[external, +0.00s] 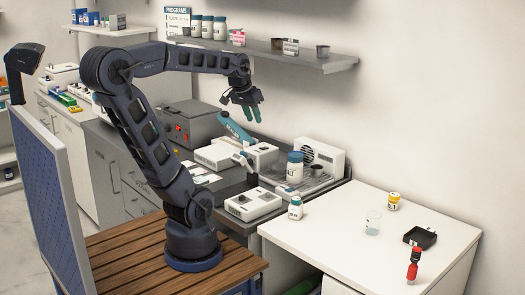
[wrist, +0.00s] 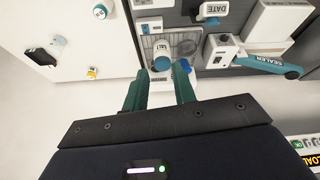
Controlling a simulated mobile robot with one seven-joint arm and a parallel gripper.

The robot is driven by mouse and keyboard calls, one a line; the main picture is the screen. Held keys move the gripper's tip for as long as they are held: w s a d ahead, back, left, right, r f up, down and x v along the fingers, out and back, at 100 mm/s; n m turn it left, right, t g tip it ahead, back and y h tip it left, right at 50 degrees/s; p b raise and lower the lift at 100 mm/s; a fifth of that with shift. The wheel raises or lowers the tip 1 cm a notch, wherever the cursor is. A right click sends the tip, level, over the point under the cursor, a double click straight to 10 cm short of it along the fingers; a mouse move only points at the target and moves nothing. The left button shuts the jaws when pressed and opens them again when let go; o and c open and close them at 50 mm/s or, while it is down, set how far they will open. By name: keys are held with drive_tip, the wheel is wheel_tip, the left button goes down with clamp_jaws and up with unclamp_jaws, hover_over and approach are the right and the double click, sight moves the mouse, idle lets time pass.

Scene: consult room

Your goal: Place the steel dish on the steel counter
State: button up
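I cannot tell for sure which vessel is the steel dish. A small dark metal cup (external: 316,171) stands on the wire rack beside the white jar with a teal cap. Two similar metal cups, a right one (external: 323,51) and a left one (external: 277,43), stand on the wall shelf. The dark grey counter (external: 233,188) carries white devices and the rack. My gripper (external: 252,114) hangs in the air above the counter devices, below the shelf level. In the wrist view my gripper (wrist: 160,88) shows two teal fingers apart, with nothing held between them.
The jar (external: 295,169) and white machines crowd the counter; a teal-armed sealer (wrist: 268,66) rises there. The white table (external: 335,255) holds a black tray (external: 420,237), a clear beaker (external: 373,222) and small bottles. The wall shelf (external: 250,50) overhangs the counter.

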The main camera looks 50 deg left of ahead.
drive_tip(key=s+d+f+m, duration=0.1)
drive_tip(key=s+d+f, duration=0.3)
drive_tip(key=s, duration=0.4)
drive_tip(key=shift+d+m, duration=0.4)
